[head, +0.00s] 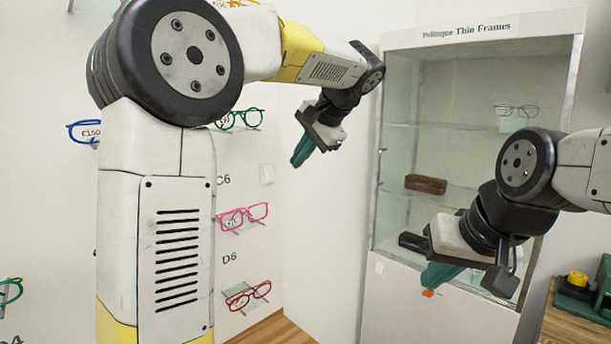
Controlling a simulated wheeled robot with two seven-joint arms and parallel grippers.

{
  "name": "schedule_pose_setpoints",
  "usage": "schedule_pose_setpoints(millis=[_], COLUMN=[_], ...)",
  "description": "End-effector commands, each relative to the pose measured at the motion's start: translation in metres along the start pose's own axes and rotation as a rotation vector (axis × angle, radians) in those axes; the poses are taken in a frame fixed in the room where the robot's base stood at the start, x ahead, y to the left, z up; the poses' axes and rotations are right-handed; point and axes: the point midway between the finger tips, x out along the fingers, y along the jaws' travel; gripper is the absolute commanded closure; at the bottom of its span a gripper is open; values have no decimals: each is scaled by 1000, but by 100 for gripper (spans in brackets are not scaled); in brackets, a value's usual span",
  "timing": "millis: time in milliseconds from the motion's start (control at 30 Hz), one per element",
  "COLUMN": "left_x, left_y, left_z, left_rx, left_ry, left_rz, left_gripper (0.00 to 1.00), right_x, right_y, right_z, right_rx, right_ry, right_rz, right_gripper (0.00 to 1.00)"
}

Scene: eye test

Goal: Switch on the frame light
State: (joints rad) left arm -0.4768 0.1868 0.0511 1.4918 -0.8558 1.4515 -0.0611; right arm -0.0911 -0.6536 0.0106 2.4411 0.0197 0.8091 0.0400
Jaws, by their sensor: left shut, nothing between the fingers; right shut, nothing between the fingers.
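My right gripper (432,276) is shut and empty, in front of the lower part of the glass display cabinet (470,26). The cabinet's sign reads "Thin Frames" with a first word I cannot read surely. Whether any frame light is lit, I cannot tell.
Pink glasses (243,216), red glasses (248,295), green glasses (240,119) and blue glasses (83,131) are on the wall. A brown case (426,184) and clear glasses (516,110) are in the cabinet. A yellow-topped item (577,279) is at right.

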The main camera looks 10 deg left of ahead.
Motion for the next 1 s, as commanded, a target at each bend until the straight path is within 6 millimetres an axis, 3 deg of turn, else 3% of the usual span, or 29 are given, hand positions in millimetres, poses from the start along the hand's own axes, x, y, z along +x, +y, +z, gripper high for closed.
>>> schedule_pose_setpoints(millis=[200,567,767,1000], left_x=[-5,-3,20,72], left_y=[-5,-5,-6,-8], left_z=[-16,-16,-15,-14], left_rx=[18,18,17,18], left_ry=[-18,-19,-21,-22], left_rz=[-47,-47,-46,-45], left_gripper=[100,100,100,100], right_x=[4,4,4,4], right_y=[5,5,5,5], right_z=[22,22,22,22], right_rx=[-52,-52,-51,-51], right_ry=[-3,-3,-3,-3], right_rz=[9,9,9,9], right_gripper=[100,100,100,100])
